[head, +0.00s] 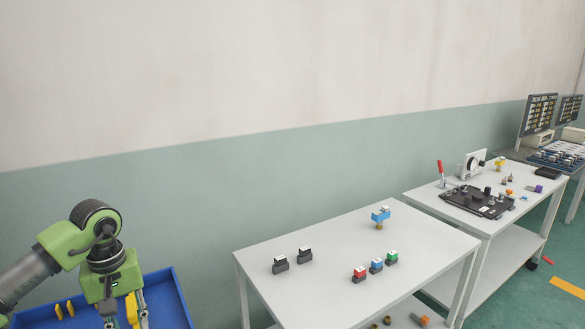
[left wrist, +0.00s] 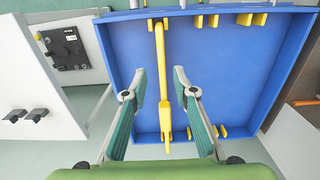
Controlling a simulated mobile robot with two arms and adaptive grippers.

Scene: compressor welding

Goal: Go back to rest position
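My left gripper (head: 124,312) hangs fingers-down over a blue tray (head: 178,297) at the lower left of the head view. In the left wrist view its two green fingers (left wrist: 166,98) stand wide apart. A long yellow part (left wrist: 161,70) shows between them, over the blue tray (left wrist: 235,65); no finger visibly touches it. The lower ends of the fingers are cut off in the head view. My right gripper is in neither view.
A white table (head: 330,262) right of the tray bears black blocks (head: 292,259), red, blue and green blocks (head: 375,266) and a blue-topped piece (head: 380,216). A second white table (head: 425,197) with a black fixture plate (head: 478,202) stands farther right. A wall runs behind.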

